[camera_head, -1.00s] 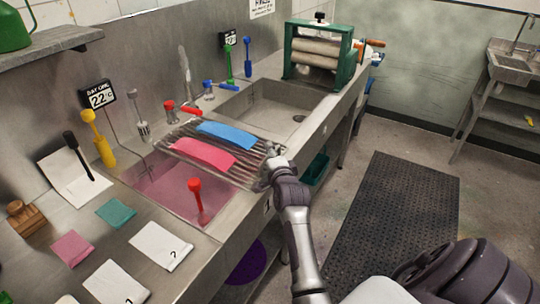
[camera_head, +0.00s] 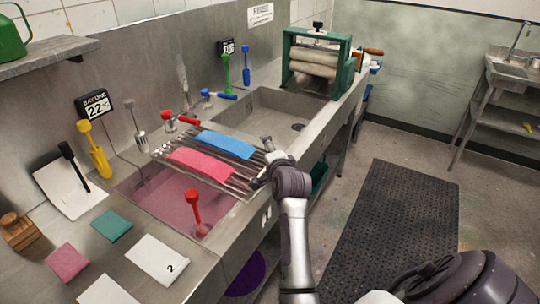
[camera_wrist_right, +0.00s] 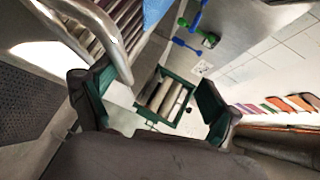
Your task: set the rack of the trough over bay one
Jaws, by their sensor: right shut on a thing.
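The metal wire rack (camera_head: 240,187) carries a pink cloth (camera_head: 200,164) and a blue cloth (camera_head: 224,145) side by side. It spans the right part of bay one, the pink-liquid basin (camera_head: 150,194), and the divider beside it. I cannot tell whether it rests on the rims or hangs slightly above them. My right gripper (camera_head: 268,160) is shut on the rack's right end; its fingers show in the right wrist view (camera_wrist_right: 158,105) with the rack's rail (camera_wrist_right: 112,35) close by at upper left. My left gripper is not in view.
A red-handled tool (camera_head: 193,203) stands in the pink liquid. The second basin (camera_head: 270,115) looks empty. A red tap (camera_head: 182,119) and blue tap (camera_head: 218,95) are behind. A green roller press (camera_head: 318,62) stands at the far end. Cloths and cards lie at the near left.

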